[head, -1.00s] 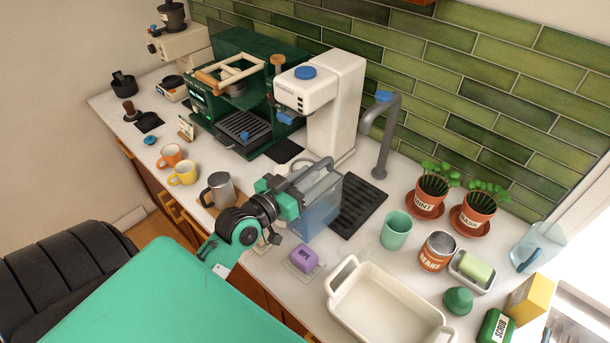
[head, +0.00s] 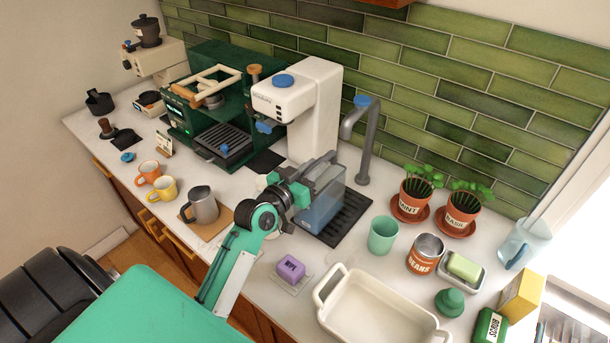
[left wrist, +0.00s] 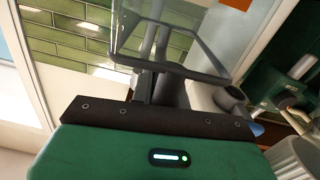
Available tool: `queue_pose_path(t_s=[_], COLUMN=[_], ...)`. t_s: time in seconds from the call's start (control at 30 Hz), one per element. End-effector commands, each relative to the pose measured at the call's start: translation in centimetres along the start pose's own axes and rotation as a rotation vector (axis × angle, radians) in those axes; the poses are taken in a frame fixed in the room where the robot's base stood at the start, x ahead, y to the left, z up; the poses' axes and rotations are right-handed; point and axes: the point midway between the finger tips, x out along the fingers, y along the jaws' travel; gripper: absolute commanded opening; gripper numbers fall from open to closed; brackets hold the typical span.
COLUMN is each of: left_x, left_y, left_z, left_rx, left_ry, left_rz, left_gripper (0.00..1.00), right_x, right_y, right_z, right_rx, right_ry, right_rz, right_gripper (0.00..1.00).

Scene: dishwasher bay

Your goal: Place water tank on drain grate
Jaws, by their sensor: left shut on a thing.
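The water tank (head: 322,208) is a clear bluish box with a dark handle. In the head view my left gripper (head: 318,168) is shut on it near its top. The tank is roughly upright and overlaps the left part of the drain grate (head: 352,222), a dark slatted panel in the counter. I cannot tell whether its bottom touches the grate. In the left wrist view the tank's clear wall and dark rim (left wrist: 205,72) fill the upper middle, with my gripper fingers (left wrist: 157,75) at it. My right gripper is not in view.
A grey tap (head: 364,150) stands behind the grate, and a white dispenser (head: 308,110) behind the tank. A green cup (head: 383,235) is close on the right. A purple sponge (head: 291,270) and a cream basin (head: 375,312) are in front.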

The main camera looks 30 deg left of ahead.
Motion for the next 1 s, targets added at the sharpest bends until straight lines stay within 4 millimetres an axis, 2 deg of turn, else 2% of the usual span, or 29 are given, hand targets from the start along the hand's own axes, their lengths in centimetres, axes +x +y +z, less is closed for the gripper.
queue_pose_path(t_s=[0.37, 0.6, 1.0], left_x=[3.1, 3.1, 3.0], left_y=[0.0, -0.2, -0.2], left_z=[-0.3, 1.1, 1.3], left_rx=[-0.001, 0.0, 0.0], left_ry=[0.008, 0.006, 0.006], left_rz=[0.0, 0.0, 0.0], left_gripper=[0.0, 0.0, 0.0], right_x=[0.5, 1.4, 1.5], right_y=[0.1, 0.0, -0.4], right_z=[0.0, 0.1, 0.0], right_rx=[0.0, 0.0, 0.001], right_ry=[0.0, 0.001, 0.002], right_rz=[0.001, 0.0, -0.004], right_gripper=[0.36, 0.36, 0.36])
